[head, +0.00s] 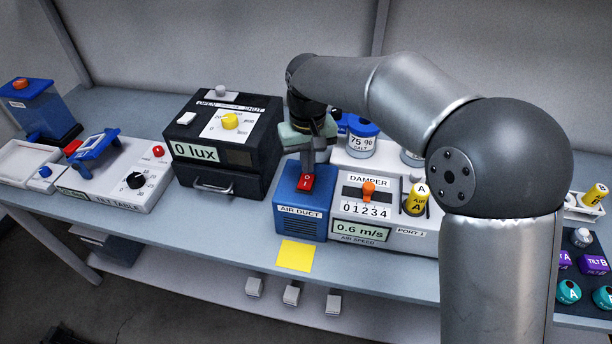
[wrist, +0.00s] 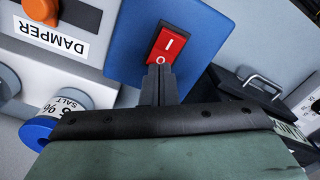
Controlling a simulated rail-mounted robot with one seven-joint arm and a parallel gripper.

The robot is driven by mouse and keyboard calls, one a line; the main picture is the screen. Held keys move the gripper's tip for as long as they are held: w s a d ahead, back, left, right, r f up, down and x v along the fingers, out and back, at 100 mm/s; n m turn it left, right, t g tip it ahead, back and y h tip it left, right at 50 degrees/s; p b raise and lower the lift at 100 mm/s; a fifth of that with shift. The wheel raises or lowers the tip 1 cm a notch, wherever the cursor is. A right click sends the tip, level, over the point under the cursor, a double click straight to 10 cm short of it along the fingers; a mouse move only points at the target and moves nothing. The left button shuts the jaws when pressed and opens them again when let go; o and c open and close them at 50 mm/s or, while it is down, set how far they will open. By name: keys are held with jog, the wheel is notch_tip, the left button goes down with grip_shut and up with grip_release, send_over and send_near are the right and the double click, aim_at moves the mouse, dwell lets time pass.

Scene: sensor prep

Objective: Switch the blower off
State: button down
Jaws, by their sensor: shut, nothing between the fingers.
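The blower is the blue box labelled AIR DUCT (head: 299,212), with a red rocker switch (head: 305,182) on its top. The switch is marked I and O, and it also shows in the wrist view (wrist: 168,44). My gripper (head: 307,170) is over the blue box with its fingers pointing down at the switch. In the wrist view the closed fingertips (wrist: 160,72) are at the O end of the switch, touching or very close; I cannot tell which. Nothing is between the fingers. The air speed display (head: 360,230) reads 0.6 m/s.
Right of the blower, the damper panel has an orange knob (head: 369,190) and a yellow-black piece (head: 416,199). A salt jar (head: 362,138) stands behind. Left is the black lux box (head: 222,150) with a handle. A yellow note (head: 296,255) lies in front.

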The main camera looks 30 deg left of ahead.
aim_at(308, 177)
notch_tip(308, 177, up, 5)
jog(key=p, duration=0.3)
jog(key=shift+r, duration=0.15)
dwell(0.5)
jog(key=d+r+m, duration=0.2)
jog(key=d+m, duration=0.1)
jog(key=d, duration=1.1)
jog(key=d+r+m, duration=0.2)
jog(key=d, duration=1.2)
jog(key=s+d+f+m, duration=0.2)
jog(key=s+d, duration=0.4)
jog(key=d, duration=0.2)
jog(key=s+d+f+m+t, duration=0.1)
jog(key=s+d+f+m, duration=0.1)
jog(key=s+d, duration=0.5)
jog(key=shift+s+d+f+m, duration=0.15)
jog(key=shift+d+f+m, duration=0.25)
jog(key=shift+d+m, duration=0.4)
